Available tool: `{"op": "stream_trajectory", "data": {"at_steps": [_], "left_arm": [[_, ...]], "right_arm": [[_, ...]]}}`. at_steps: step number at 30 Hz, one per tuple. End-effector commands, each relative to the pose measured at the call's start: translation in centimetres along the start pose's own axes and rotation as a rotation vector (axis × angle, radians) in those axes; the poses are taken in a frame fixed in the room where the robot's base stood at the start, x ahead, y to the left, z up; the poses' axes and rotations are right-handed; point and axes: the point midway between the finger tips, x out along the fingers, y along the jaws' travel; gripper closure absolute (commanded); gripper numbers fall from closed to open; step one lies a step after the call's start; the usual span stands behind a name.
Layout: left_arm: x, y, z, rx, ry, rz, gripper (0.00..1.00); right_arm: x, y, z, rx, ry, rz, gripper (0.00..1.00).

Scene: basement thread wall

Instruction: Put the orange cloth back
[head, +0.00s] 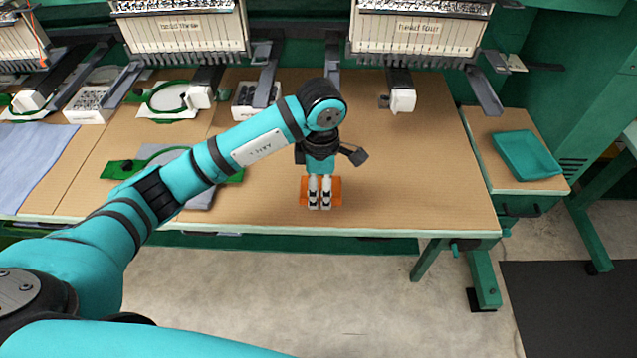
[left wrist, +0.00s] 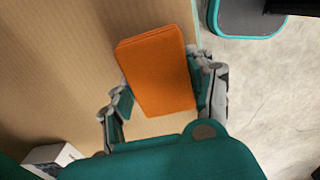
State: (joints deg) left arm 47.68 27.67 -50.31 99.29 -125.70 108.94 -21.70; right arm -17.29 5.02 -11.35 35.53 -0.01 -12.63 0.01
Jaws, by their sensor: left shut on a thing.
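The orange cloth (head: 335,191) is a small folded block near the front edge of the worktable, right of its middle. My left gripper (head: 321,204) points down over it and is shut on it. In the left wrist view the orange cloth (left wrist: 158,72) sits between the two fingers of my left gripper (left wrist: 162,88). I cannot tell whether the cloth touches the tabletop or is a little above it. My right gripper is not in view.
The brown worktable (head: 430,190) is clear right of the gripper. Embroidery machine heads (head: 417,32) stand along the back. Green hoops (head: 122,169) and a blue cloth (head: 35,160) lie left.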

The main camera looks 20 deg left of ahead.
Motion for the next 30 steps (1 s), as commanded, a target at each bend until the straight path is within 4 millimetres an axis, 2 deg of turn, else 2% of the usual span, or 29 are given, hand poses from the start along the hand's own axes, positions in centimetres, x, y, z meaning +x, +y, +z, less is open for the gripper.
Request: {"op": "stream_trajectory", "data": {"at_steps": [3, 6, 10, 16, 27, 28, 30], "left_arm": [[0.1, 1.8, -0.2, -0.002, 0.0, -0.002, 0.74], [0.2, 2.5, -0.2, 0.0, 0.0, -0.001, 0.74], [1.0, 2.5, -0.3, 0.002, 0.0, -0.003, 0.74], [3.6, 2.5, -0.3, 0.0, 0.0, -0.003, 0.74], [4.3, 2.6, -0.3, 0.001, 0.0, 0.001, 0.74], [4.2, 2.6, -0.3, 0.001, -0.001, 0.001, 0.42], [4.1, 2.6, -0.3, 0.001, -0.001, 0.001, 0.33]], "right_arm": [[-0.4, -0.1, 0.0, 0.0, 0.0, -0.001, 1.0], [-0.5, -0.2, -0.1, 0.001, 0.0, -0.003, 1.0], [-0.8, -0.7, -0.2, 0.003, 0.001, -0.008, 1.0], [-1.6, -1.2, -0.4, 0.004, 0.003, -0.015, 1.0], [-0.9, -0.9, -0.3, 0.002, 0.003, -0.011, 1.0], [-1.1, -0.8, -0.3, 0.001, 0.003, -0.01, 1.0], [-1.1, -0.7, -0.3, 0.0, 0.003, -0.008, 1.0]]}}
